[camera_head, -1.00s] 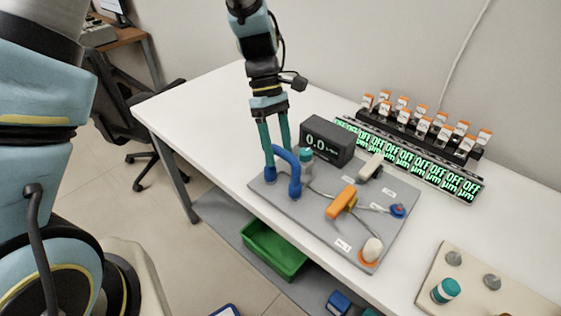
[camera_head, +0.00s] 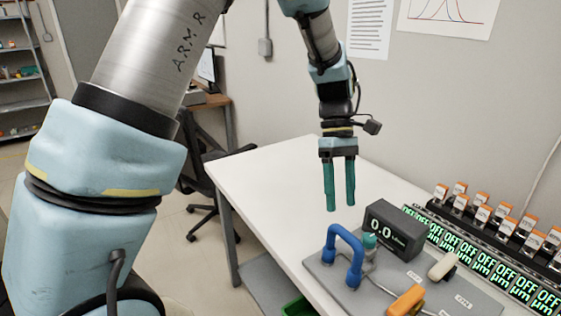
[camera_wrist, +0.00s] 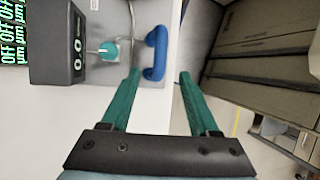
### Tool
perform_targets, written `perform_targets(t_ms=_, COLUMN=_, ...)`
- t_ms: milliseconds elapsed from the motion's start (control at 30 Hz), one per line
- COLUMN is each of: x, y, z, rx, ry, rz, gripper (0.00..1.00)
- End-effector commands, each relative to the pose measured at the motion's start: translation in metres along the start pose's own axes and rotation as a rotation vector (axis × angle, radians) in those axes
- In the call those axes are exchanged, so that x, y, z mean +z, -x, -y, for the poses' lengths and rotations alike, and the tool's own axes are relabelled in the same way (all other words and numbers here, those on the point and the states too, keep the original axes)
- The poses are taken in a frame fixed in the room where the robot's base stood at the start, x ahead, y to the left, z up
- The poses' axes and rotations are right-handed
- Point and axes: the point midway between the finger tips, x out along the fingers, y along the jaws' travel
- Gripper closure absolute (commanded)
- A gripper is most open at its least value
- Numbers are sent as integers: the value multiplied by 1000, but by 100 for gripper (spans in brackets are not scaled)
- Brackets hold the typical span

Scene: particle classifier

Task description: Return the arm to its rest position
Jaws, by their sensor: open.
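My gripper (camera_head: 340,208) hangs from my arm with its two teal fingers pointing down, above the white table (camera_head: 270,185) in the head view. The fingers are apart and nothing is between them. In the wrist view my gripper (camera_wrist: 162,75) also shows open and empty. The blue handle (camera_head: 343,252) stands on the grey plate (camera_head: 325,277), below and apart from the fingertips. It also shows in the wrist view (camera_wrist: 157,55), ahead of the fingers.
A black display box (camera_head: 393,228) reading 0.0 stands beside a teal-capped part (camera_head: 369,243). An orange handle (camera_head: 406,300) and a pale handle (camera_head: 442,266) lie on the plate. Green OFF displays (camera_head: 482,262) and orange-capped vials (camera_head: 505,222) line the right. The table's far left is clear.

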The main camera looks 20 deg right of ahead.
Motion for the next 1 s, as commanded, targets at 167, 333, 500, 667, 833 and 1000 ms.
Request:
perform_targets(t_ms=167, x=-14, y=5, z=10, rx=21, ry=-7, rz=-12, gripper=39)
perform_targets(t_ms=333, x=-76, y=22, z=65, rx=114, ry=-64, rz=-94, gripper=39)
perform_targets(t_ms=500, x=-140, y=31, z=156, rx=191, ry=-167, rz=-251, gripper=39)
perform_targets(t_ms=667, x=-172, y=27, z=239, rx=202, ry=-266, rz=-407, gripper=39)
perform_targets(t_ms=833, x=-180, y=18, z=296, rx=173, ry=-344, rz=-519, gripper=39)
perform_targets(t_ms=1000, x=-181, y=13, z=315, rx=154, ry=-380, rz=-563, gripper=39)
